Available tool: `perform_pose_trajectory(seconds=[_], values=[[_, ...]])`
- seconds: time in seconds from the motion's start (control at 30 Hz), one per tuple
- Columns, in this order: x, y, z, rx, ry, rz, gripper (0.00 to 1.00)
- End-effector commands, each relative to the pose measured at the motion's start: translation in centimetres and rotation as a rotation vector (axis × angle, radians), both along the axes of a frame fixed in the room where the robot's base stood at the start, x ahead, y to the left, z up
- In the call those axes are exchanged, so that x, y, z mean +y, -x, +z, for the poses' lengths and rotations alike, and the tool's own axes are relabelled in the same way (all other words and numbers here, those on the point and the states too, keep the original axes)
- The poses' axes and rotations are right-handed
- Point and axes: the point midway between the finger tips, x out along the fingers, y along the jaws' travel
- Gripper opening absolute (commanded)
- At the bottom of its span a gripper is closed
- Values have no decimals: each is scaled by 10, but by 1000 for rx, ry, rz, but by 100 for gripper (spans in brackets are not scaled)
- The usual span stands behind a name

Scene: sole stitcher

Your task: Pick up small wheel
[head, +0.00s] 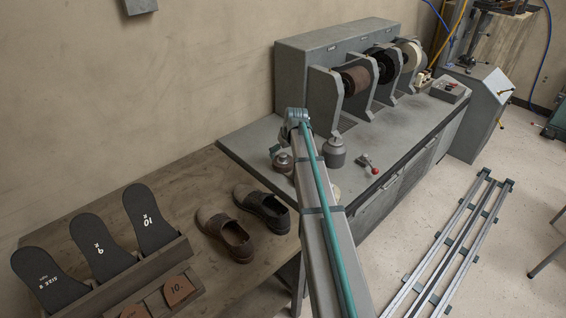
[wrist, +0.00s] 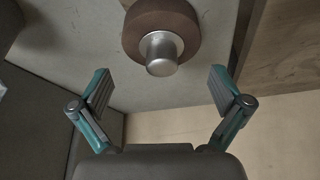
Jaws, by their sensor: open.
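The small wheel is a brown disc with a bright metal hub, seen at the top of the wrist view; its brown rim (wrist: 190,25) is partly cut off by the frame edge. In the head view the small wheel (head: 283,163) sits on the near end of the grey bench, left of my arm. My gripper (wrist: 160,90) is open and empty, its two teal and grey fingers spread wide. In the wrist view the hub lies between and above the fingertips, and neither finger touches the wheel. My gripper is not clearly visible in the head view.
A grey canister (head: 334,152) and a red-knobbed lever (head: 369,165) stand on the bench (head: 250,140) to the right. Grinding wheels (head: 355,77) are behind. A wooden table (head: 170,190) at left holds shoes (head: 224,232) and dark soles (head: 148,220).

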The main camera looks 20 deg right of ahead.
Motion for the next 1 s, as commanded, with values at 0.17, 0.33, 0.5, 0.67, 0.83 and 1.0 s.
perform_pose_trajectory(seconds=[0.17, 0.33, 0.5, 0.67, 0.83, 1.0], values=[[1, -3, -8, 2, 0, 0, 100], [3, -11, -26, 3, -1, 0, 100], [3, -18, -45, 1, 0, 0, 100], [3, -19, -49, 0, 1, 0, 100], [3, -19, -49, 0, 1, 0, 90], [3, -19, -49, 0, 1, 0, 62]])
